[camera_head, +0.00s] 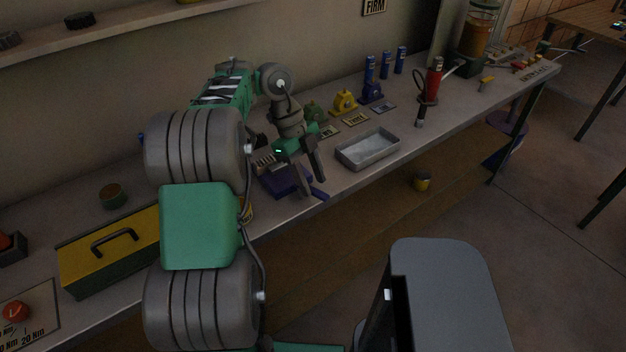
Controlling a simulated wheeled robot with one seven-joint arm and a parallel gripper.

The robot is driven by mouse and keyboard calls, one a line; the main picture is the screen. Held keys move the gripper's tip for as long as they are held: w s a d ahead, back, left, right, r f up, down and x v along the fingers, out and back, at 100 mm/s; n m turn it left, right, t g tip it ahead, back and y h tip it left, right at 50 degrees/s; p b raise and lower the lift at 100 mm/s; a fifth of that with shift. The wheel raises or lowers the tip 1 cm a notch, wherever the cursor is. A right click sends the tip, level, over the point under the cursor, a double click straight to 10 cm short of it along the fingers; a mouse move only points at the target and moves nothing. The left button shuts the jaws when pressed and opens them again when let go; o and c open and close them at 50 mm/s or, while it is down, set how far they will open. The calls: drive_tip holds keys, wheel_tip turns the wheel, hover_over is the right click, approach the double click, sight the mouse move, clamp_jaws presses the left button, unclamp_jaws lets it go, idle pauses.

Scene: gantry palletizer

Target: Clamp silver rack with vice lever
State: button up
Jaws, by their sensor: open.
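A dark purple-blue vice-like block (280,182) sits at the bench's front edge, partly hidden by my gripper. A blue bar (318,193), apparently its lever, sticks out at the front right. My gripper (310,187) is open and empty, pointing down over the right side of the block, with its fingers close to the bar. I cannot tell whether they touch it. A small grey ridged piece (264,161) lies just behind the block at left; it may be the silver rack, but it is too small and dim to be sure.
A silver tray (349,158) stands right of my gripper. Yellow, green and blue fixtures with small plates stand behind. A yellow-lidded toolbox (108,243) is at left. A red-handled tool (433,80) stands further right. The bench front has open floor before it.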

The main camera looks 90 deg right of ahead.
drive_tip(key=p+v, duration=0.4)
drive_tip(key=v, duration=0.2)
drive_tip(key=shift+s, duration=0.1)
drive_tip(key=shift+r, duration=0.25)
drive_tip(key=shift+f, duration=0.1)
